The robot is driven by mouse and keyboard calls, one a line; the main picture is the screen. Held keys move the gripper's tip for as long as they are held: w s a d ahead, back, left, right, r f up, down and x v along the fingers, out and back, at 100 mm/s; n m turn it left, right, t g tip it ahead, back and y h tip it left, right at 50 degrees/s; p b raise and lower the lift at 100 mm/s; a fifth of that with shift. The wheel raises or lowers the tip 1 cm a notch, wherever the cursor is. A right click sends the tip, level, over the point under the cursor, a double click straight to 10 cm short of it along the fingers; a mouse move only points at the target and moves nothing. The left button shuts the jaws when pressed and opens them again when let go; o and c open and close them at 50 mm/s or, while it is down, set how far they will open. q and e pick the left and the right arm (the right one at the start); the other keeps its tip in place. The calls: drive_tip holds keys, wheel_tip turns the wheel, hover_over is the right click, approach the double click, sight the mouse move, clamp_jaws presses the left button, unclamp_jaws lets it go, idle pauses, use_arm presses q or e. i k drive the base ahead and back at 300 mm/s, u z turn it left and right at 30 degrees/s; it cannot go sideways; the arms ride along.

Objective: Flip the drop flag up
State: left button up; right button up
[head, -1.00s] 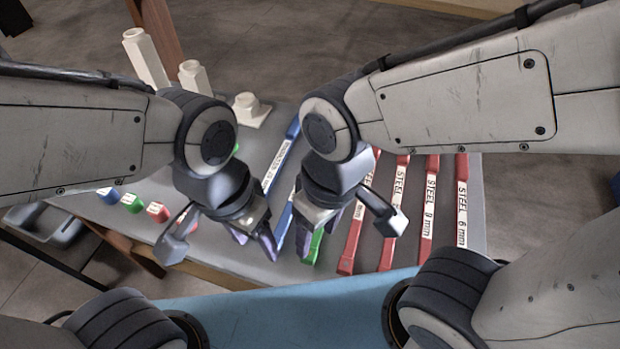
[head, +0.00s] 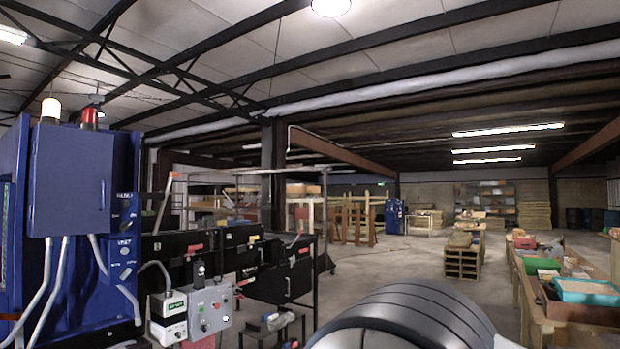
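The detector conveyor line (head: 225,257), black with red parts, runs at the left behind a blue cabinet (head: 85,195). A grey control box (head: 209,311) with buttons and a white box (head: 168,318) stand at its near end. Neither of my grippers is in view.
A beacon with white (head: 51,110) and red (head: 89,117) lamps tops the cabinet. Stacked pallets (head: 463,258) stand mid-floor. A wooden bench with bins (head: 570,312) is at the right. Open floor (head: 420,268) lies between the line and bench.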

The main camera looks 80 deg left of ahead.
sight(172, 174)
drive_tip(key=u, duration=0.2)
drive_tip(key=k, duration=0.65)
drive_tip(key=u, duration=1.8)
drive_tip(key=i, duration=1.55)
drive_tip(key=u, duration=1.45)
drive_tip(key=i, duration=0.6)
drive_tip(key=u, duration=0.25)
drive_tip(key=k, duration=0.6)
drive_tip(key=z, duration=0.65)
drive_tip(key=i, duration=0.95)
drive_tip(key=z, duration=0.4)
drive_tip(key=i, duration=1.65)
drive_tip(key=u, duration=0.75)
